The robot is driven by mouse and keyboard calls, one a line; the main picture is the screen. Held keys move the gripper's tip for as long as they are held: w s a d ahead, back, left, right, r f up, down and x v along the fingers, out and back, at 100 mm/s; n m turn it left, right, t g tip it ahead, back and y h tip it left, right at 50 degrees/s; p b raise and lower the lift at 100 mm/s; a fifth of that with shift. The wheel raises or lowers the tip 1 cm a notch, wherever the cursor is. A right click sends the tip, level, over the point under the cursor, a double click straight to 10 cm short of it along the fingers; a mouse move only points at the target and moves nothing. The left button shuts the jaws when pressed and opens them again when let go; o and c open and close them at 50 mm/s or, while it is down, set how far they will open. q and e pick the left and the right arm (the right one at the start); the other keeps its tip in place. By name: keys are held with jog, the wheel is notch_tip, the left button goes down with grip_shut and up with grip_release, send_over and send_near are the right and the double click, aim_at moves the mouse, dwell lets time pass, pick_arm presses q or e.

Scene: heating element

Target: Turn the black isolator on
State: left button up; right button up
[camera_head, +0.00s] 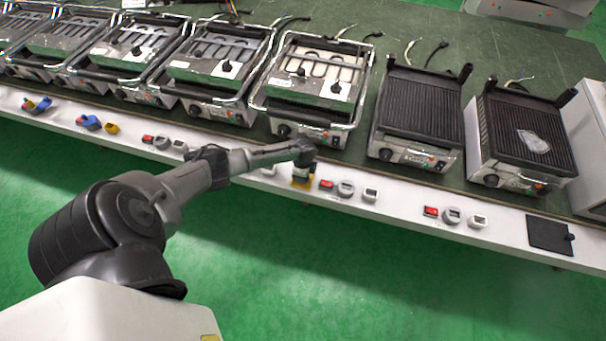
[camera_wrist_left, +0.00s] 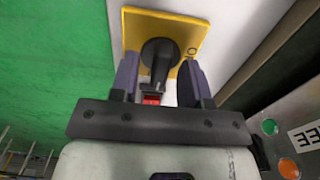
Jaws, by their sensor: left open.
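The black isolator is a black rotary knob (camera_wrist_left: 160,58) on a square yellow plate (camera_wrist_left: 188,28) in the left wrist view. A marking shows on the plate to the right of the knob. In the head view the yellow plate (camera_head: 303,184) is on the white front panel, partly covered by my left gripper (camera_head: 303,168). My left gripper (camera_wrist_left: 158,80) is open, with one finger on each side of the knob. I cannot tell whether the fingers touch it. My right gripper is not in view.
A red switch (camera_wrist_left: 151,99) is close to the fingers in the left wrist view. Red switches (camera_head: 326,184) and grey sockets (camera_head: 345,189) line the white panel (camera_head: 400,209). Several grill units (camera_head: 418,108) stand on the dark bench behind. The green floor (camera_head: 330,270) in front is clear.

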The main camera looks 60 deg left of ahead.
pick_arm(q)
notch_tip(320, 180, up, 12)
jog(key=p, duration=0.3)
jog(key=shift+f+p, duration=0.15)
jog(key=shift+p, duration=0.15)
dwell(0.5)
